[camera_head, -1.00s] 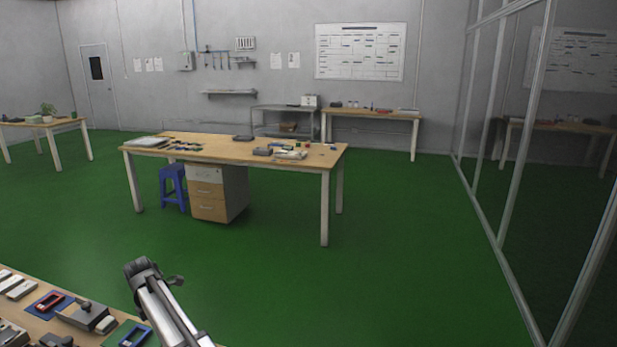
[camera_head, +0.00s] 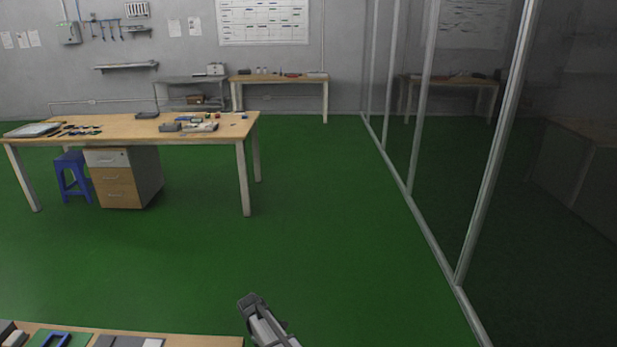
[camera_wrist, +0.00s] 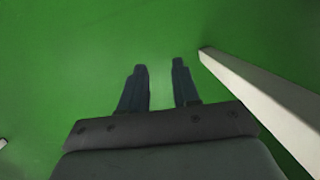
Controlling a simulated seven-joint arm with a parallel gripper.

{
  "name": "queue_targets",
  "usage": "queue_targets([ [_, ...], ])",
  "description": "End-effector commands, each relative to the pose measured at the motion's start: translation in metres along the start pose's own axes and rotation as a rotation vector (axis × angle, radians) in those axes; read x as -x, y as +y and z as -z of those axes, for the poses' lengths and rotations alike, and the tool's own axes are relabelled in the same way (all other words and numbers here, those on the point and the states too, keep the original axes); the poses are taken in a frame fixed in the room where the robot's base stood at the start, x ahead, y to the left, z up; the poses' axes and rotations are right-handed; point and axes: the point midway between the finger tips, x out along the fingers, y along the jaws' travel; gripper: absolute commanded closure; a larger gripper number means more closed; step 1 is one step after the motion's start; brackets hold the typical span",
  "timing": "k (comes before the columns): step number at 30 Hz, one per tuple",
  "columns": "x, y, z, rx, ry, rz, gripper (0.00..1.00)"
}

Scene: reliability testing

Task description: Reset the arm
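My gripper (camera_wrist: 159,70) shows in the wrist view with its two dark fingers apart. Only green floor is seen between them, so it is open and empty. In the head view, a grey and white part of my arm (camera_head: 268,322) shows at the bottom, just right of the near workbench. My gripper cannot be made out in the head view.
The near workbench (camera_head: 190,338) with several devices fills the lower left corner. A pale post, perhaps a table leg (camera_wrist: 262,92), stands right of my fingers. A wooden desk (camera_head: 120,127) stands farther back. Glass partition frames (camera_head: 490,165) run along the right. The green floor between is clear.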

Motion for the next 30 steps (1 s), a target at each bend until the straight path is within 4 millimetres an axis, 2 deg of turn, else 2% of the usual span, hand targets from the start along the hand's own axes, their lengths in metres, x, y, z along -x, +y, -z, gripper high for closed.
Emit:
queue_targets([
  [1, -0.022, -0.021, -0.027, -0.061, -0.005, 0.035, 0.69],
  [6, -0.08, -0.069, -0.091, -0.271, -0.023, 0.131, 0.69],
  [11, -0.123, -0.123, -0.147, -0.472, -0.047, 0.219, 0.69],
  [15, -0.152, -0.175, -0.189, -0.647, -0.075, 0.297, 0.69],
  [19, -0.172, -0.227, -0.224, -0.811, -0.108, 0.369, 0.69],
  [24, -0.186, -0.297, -0.26, -1.023, -0.16, 0.464, 0.69],
  [30, -0.191, -0.367, -0.287, -1.235, -0.223, 0.559, 0.69],
])
